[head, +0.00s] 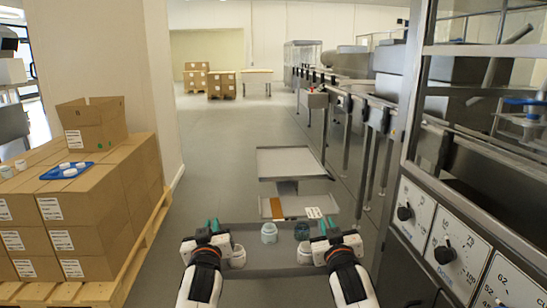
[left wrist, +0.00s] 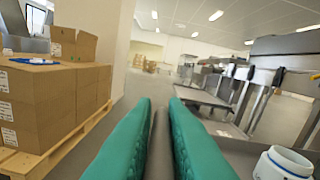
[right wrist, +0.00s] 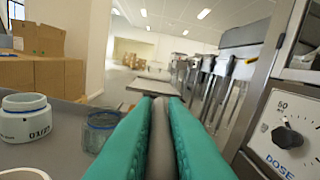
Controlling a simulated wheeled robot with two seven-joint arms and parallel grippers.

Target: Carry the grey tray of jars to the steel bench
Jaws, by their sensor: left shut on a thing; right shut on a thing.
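The grey tray (head: 275,262) is in front of me in the head view, with white and clear glass jars standing on it. A pale jar (head: 269,233) and a dark glass jar (head: 302,231) stand near its far side; two more are beside my grippers. My left gripper (head: 212,225) and right gripper (head: 326,227) are shut on the tray at its left and right. Each wrist view shows a grey bar between green fingers. The right wrist view shows a labelled white jar (right wrist: 25,117) and a glass jar (right wrist: 100,130). A steel bench-like stand (head: 290,161) is ahead.
Stacked cartons (head: 90,205) on a wooden pallet (head: 145,250) stand at the left, with a blue tray (head: 66,171) on top. A steel machine with dials (head: 445,250) is close at the right. Clear floor (head: 220,130) runs ahead between the wall and the steel line.

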